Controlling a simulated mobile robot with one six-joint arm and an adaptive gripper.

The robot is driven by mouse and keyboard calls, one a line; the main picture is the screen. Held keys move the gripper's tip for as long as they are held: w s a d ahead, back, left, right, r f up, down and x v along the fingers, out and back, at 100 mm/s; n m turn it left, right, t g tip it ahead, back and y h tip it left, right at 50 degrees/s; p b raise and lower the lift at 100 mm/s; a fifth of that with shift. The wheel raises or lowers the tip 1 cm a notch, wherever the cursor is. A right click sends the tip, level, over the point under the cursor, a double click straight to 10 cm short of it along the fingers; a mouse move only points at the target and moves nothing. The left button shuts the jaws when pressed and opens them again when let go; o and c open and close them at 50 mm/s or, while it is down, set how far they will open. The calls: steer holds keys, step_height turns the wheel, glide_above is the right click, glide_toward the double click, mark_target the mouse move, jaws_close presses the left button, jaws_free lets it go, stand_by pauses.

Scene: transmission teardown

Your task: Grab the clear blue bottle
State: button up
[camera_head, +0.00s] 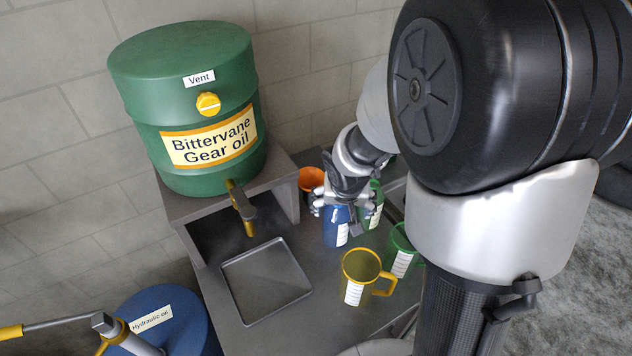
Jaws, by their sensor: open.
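The blue bottle (333,233) stands on the grey bench, with a white label strip on its front. My gripper (338,208) is over the top of the bottle, pointing down, with its fingers apart. The fingers show at the left and right of the bottle's upper part. The gripper hides the bottle's top, and I cannot tell whether the fingers touch it.
A green container (373,210) stands close at the bottle's right. An orange container (311,179) is behind left. A yellow jug (360,267) and a green jug (402,252) stand in front. A metal tray (266,281) lies below the green oil drum's (185,115) tap.

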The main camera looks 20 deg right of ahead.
mark_target(341, 211)
steer(key=b+x, duration=0.1)
steer(key=x, duration=0.4)
steer(key=shift+w+f+b, duration=0.1)
steer(key=shift+f+b, duration=0.15)
steer(key=shift+b, duration=0.1)
steer(key=b+x, duration=0.1)
steer(key=x, duration=0.2)
steer(key=b+x, duration=0.1)
steer(key=x, duration=0.1)
steer(key=shift+w+a+f+b, duration=0.1)
steer(key=shift+w+a+b, duration=0.15)
steer(key=shift+a+b, duration=0.05)
steer(key=c, duration=1.1)
steer(key=shift+c, duration=0.2)
